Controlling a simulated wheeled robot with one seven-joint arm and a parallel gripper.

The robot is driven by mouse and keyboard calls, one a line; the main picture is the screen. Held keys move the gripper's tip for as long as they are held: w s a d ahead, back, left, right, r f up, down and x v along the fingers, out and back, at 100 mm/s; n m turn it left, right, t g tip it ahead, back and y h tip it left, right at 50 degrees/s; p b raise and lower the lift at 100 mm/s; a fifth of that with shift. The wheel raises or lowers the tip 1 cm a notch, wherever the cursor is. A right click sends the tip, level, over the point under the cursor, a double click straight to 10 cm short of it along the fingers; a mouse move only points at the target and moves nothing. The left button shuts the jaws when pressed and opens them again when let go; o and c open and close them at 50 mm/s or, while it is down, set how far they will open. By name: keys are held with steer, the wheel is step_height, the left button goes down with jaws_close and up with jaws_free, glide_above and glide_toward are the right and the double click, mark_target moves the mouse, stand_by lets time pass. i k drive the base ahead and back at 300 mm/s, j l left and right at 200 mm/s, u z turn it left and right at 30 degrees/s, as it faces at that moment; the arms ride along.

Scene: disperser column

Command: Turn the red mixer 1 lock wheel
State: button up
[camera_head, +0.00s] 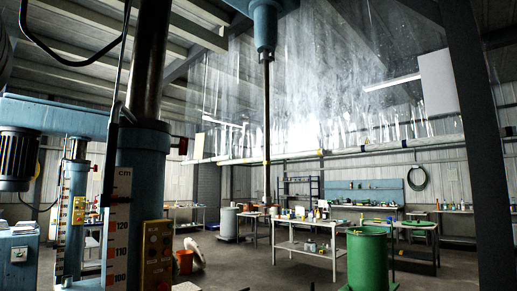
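I cannot clearly make out a red lock wheel in the head view. A small dark red part (183,146) shows behind the near blue column (142,170), too small to identify. The near column carries a white centimetre scale (117,230) and a yellow control panel (157,255) with small buttons. A second blue column (75,205) with its own scale stands behind it to the left. A blue mixer head with a long vertical shaft (267,120) hangs from the top centre. My gripper is not in view.
A green drum (367,260) stands at the lower right. A worktable (305,248) with containers is behind it. A dark slanted post (480,150) rises at the right. An orange bucket (184,262) sits on the floor. Grey floor (250,270) shows clear in the middle.

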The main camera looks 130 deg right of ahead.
mark_target(183, 145)
steer(key=k+z, duration=0.15)
steer(key=z, duration=0.3)
steer(key=k+l+z, duration=0.1)
steer(key=z, duration=0.3)
steer(key=k+l+z, duration=0.15)
steer(key=z, duration=0.3)
steer(key=k+l+z, duration=0.1)
steer(key=z, duration=0.3)
steer(key=k+l+z, duration=0.1)
steer(key=l+z, duration=0.15)
steer(key=z, duration=0.2)
steer(key=k+l+z, duration=0.15)
steer(key=l+z, duration=0.2)
steer(key=l, duration=0.5)
steer(key=l+z, duration=0.35)
steer(key=l, duration=0.5)
